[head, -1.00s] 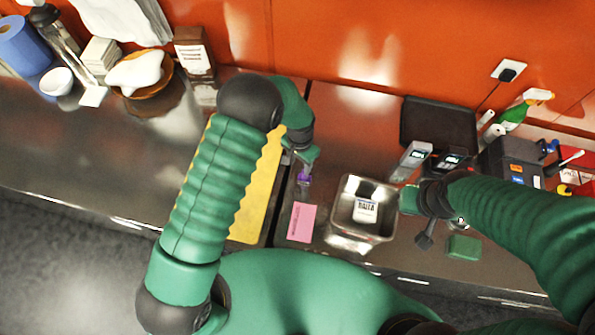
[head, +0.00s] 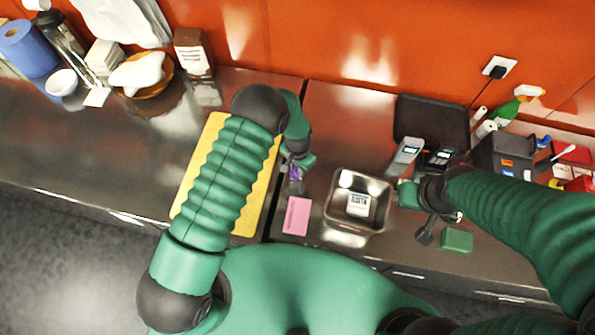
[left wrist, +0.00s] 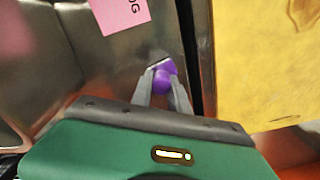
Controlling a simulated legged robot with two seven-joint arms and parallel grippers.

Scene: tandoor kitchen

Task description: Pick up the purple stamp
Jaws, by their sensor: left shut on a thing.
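The purple stamp (left wrist: 166,73) sits between the two grey fingertips of my left gripper (left wrist: 162,87) in the left wrist view, and the gripper is shut on it. In the head view the stamp (head: 295,173) is a small purple spot just below my left gripper (head: 293,166), partly hidden by it. It is at the counter behind the pink card (head: 297,216); I cannot tell whether its base touches the steel. My right gripper (head: 409,195) is beside the right wall of the steel tray, and its fingers are not clear enough to judge.
The steel tray (head: 378,187) holds a white labelled pack (head: 358,204). A yellow mat (head: 243,222) lies left of the pink card. A green block (head: 456,240), a grey handheld device (head: 405,156) and an open black case (head: 432,120) are at right.

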